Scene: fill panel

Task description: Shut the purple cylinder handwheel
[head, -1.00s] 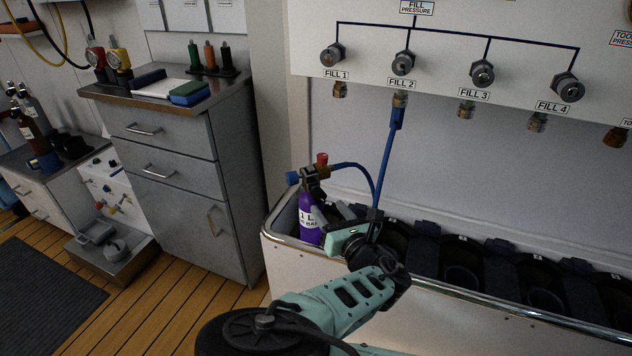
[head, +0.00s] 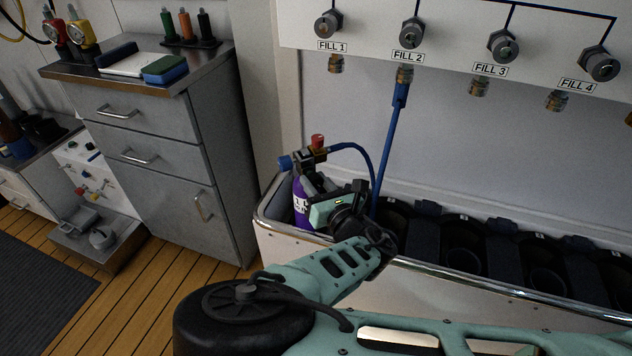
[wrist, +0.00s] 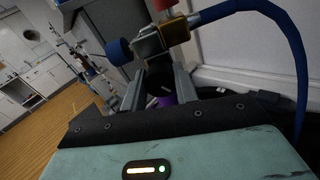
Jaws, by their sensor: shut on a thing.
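The purple cylinder (head: 301,207) stands upright at the left end of the white trough. Its valve (head: 304,172) carries a blue round knob (head: 285,163) on the left, and a red knob (head: 318,140) sits on top of the hose fitting. In the wrist view the blue knob (wrist: 118,51) is left of the fingers and the metal valve block (wrist: 152,44) is just beyond the tips. My gripper (wrist: 160,76) is shut on the valve's lower part, below the block. The exact contact is dark and partly hidden. The blue knob is outside the fingers.
A blue hose (head: 388,140) runs from the FILL 2 outlet (head: 404,73) to the valve, close to my gripper's right. The trough's rim (head: 470,281) and empty dark holders (head: 470,262) lie right. A grey drawer cabinet (head: 165,150) stands left.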

